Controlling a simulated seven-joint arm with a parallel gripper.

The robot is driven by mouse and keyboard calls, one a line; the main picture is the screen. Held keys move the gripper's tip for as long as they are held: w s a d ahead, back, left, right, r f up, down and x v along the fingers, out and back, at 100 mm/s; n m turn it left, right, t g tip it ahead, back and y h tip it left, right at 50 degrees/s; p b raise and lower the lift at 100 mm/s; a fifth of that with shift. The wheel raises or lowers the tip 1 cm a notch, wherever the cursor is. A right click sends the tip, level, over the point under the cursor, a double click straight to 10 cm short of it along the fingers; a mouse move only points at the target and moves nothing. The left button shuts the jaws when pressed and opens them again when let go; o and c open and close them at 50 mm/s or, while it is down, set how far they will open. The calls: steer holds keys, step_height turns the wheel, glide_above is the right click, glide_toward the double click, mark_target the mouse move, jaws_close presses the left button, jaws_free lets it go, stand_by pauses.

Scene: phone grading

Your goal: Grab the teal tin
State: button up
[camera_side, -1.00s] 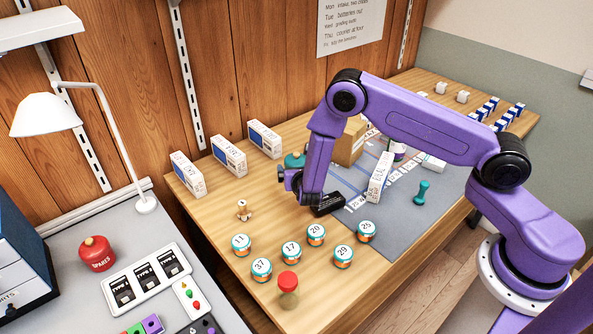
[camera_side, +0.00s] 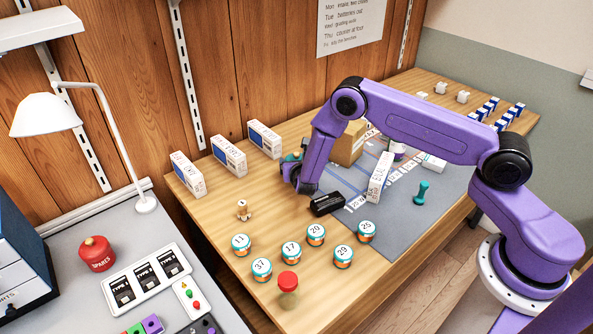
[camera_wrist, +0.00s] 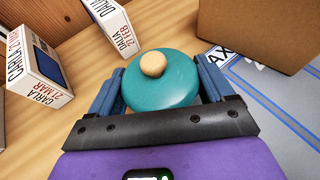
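The teal tin (camera_wrist: 165,88) has a round teal lid with a pale wooden knob. In the wrist view it sits between the two blue fingers of my gripper (camera_wrist: 160,72), close to both. The fingers are spread wide, one on each side, and I see no clear grip on the tin. In the side view my gripper (camera_side: 296,172) is low over the table's back part and hides most of the tin; a bit of teal (camera_side: 293,157) shows beside it.
White boxes (camera_side: 264,139) stand along the wall side, and a brown carton (camera_side: 349,142) stands to the right. A black object (camera_side: 327,204) lies in front of my gripper. Several numbered jars (camera_side: 291,253) and a red-topped timer (camera_side: 288,289) stand nearer the front.

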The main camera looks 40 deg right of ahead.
steer(key=c, duration=0.5)
